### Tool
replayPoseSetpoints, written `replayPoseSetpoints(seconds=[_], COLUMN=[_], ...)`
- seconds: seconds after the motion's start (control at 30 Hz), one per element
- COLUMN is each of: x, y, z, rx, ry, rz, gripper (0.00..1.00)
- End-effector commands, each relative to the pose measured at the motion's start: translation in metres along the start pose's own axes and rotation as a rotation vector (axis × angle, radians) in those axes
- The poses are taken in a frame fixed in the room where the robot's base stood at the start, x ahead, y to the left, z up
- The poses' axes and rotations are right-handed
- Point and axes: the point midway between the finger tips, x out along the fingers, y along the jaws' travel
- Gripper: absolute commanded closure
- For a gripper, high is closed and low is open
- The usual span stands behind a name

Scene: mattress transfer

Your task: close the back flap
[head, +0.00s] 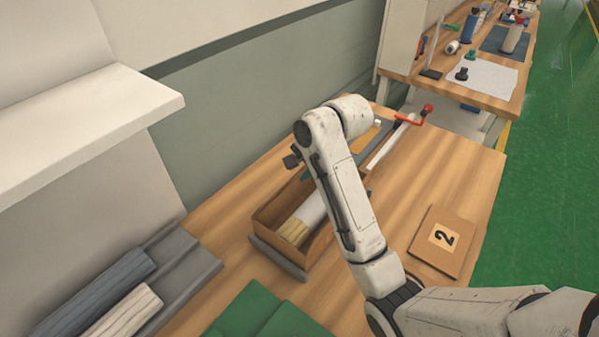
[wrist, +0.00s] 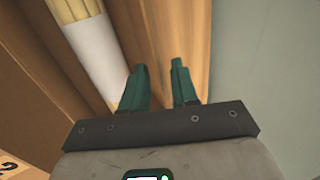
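An open brown box (head: 267,222) stands on the wooden table. A roll with a white wrap (head: 312,208) and a cream end lies in it; the roll also shows in the wrist view (wrist: 95,50). My arm crosses in front of the box and hides much of its far and right parts. My gripper (wrist: 158,66) has two teal fingers, apart, with nothing clearly held between them. A brown surface (wrist: 158,30) shows beyond and between the fingers, right of the roll. I cannot tell whether it is the back flap or the box wall, nor whether the fingers touch it.
A grey tray (head: 190,268) with rolls lies at left. A square board marked 2 (head: 441,243) lies right of the box. A green item (head: 255,312) is at the front. A bar with a red knob (head: 428,108) is behind my arm. A white shelf (head: 90,120) juts out at left.

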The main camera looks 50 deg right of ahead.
Motion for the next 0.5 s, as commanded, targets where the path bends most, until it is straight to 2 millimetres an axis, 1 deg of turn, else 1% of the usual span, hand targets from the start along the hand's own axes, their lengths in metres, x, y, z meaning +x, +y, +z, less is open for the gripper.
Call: replayPoseSetpoints(seconds=[0.1, 0.2, 0.47, 0.5], x=[0.0097, 0.0133, 0.0141, 0.0141], y=[0.0004, 0.0005, 0.0003, 0.0003], z=[-0.0002, -0.0002, -0.0001, -0.0001], rx=[0.0, 0.0, 0.0, 0.0], ry=[0.0, 0.001, 0.001, 0.001], rz=[0.001, 0.001, 0.0, 0.0], gripper=[0.71, 0.71, 0.71, 0.75])
